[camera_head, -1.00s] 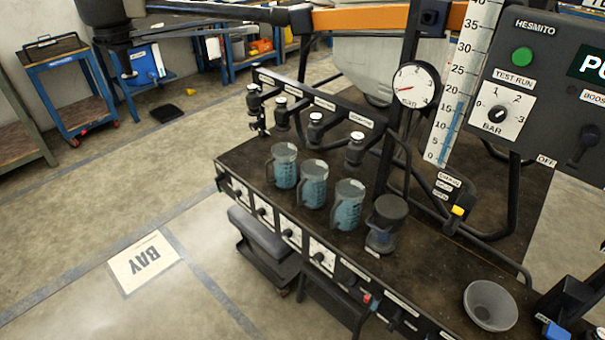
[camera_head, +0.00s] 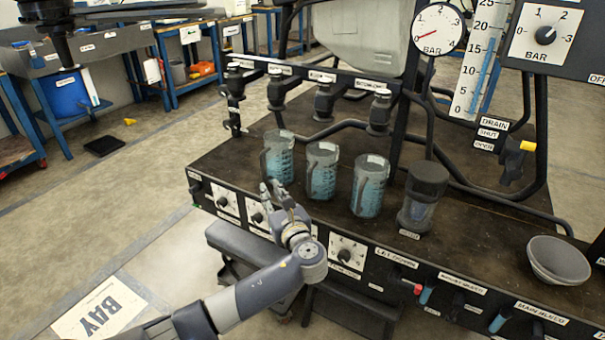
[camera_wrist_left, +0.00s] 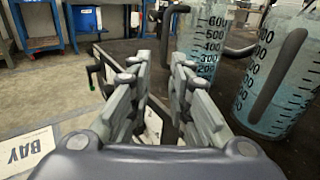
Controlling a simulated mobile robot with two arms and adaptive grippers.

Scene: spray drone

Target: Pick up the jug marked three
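Three clear jugs with blue liquid stand in a row on the dark bench: a left jug (camera_head: 279,158), a middle jug (camera_head: 321,172) and a right jug (camera_head: 370,188). I cannot read which is marked three. My left gripper (camera_head: 275,188) is at the bench's front edge, just in front of the left jug, partly overlapping its lower part. In the left wrist view its fingers (camera_wrist_left: 164,75) are apart with nothing between them. Two graduated jugs show right of the fingers there, a farther one (camera_wrist_left: 207,45) and a nearer one (camera_wrist_left: 280,80) with its handle towards me. My right gripper is out of view.
A dark-lidded container (camera_head: 421,195) stands right of the jugs, and a grey bowl (camera_head: 558,262) farther right. Black taps on a rail (camera_head: 330,82) stand behind the jugs. Knobs and labels line the bench front (camera_head: 346,253). Bare bench lies between container and bowl.

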